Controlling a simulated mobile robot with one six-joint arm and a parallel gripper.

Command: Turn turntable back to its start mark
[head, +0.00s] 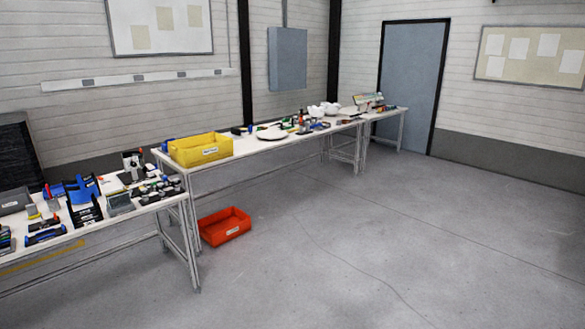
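A round, pale, flat disc (271,133) lies on the long middle table, right of the yellow bin. It looks like the turntable, but it is too small and far off to be sure. I cannot make out a start mark on it. White rounded shapes (322,110), perhaps helmet shells, stand further right near the far end of the same table. My gripper is not in view.
The long table (250,148) holds a yellow bin (201,149) and several small tools. A cluttered table (40,243) stands at the near left. A red crate (225,227) sits on the floor by the table legs. The grey floor (400,240) at right is clear.

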